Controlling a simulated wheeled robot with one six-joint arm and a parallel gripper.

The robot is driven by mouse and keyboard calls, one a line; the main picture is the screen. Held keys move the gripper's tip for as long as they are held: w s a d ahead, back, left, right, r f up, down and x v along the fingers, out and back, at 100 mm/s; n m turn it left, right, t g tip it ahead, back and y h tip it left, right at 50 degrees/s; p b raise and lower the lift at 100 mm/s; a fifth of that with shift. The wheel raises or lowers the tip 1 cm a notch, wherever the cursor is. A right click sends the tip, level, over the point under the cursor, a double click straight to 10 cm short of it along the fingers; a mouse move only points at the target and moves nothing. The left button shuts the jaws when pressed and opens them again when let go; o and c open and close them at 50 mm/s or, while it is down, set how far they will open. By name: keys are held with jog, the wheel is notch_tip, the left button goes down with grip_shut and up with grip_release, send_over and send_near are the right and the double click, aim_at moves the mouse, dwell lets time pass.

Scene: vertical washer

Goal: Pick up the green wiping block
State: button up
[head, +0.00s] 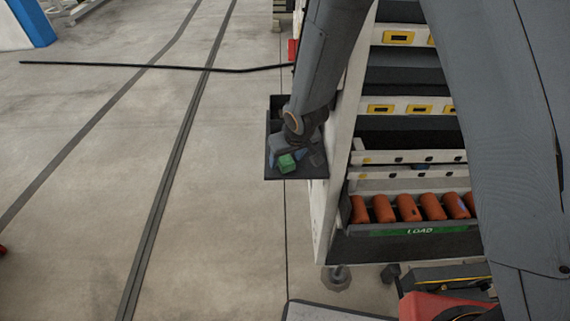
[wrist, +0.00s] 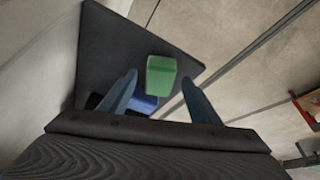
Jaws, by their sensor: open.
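The green wiping block (head: 287,163) lies on a small dark tray (head: 272,172) fixed to the side of the machine. In the wrist view the green block (wrist: 161,76) shows between and just beyond the two fingertips of my gripper (wrist: 157,88). The fingers are apart, with nothing held between them. A blue thing (wrist: 142,103) lies behind the block, partly hidden by the left finger. In the head view my gripper (head: 298,160) is over the tray and partly hides it.
The machine (head: 324,215) with shelves rises right of the tray. Several orange cylinders (head: 406,208) lie in its rack above a green LOAD label (head: 420,231). A black rod (head: 150,66) crosses at the upper left. Open concrete floor lies left of the tray.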

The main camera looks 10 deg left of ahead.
aim_at(285, 160)
jog(key=shift+w+a+f, duration=0.15)
jog(key=shift+w+f, duration=0.05)
jog(key=shift+f, duration=0.4)
jog(key=shift+c, duration=0.4)
jog(key=c, duration=1.1)
jog(key=shift+r, duration=0.15)
jog(key=shift+c, duration=0.2)
jog(key=shift+a+r, duration=0.25)
jog(key=shift+r, duration=0.1)
notch_tip(285, 160, up, 6)
jog(key=p, duration=0.5)
jog(key=shift+s+p, duration=0.1)
jog(key=shift+p, duration=0.2)
jog(key=s+a+b, duration=0.2)
jog(key=a+b, duration=0.2)
jog(key=a, duration=0.5)
jog(key=s+a+b, duration=0.2)
jog(key=a+b, duration=0.2)
jog(key=a, duration=0.6)
jog(key=shift+s, duration=0.25)
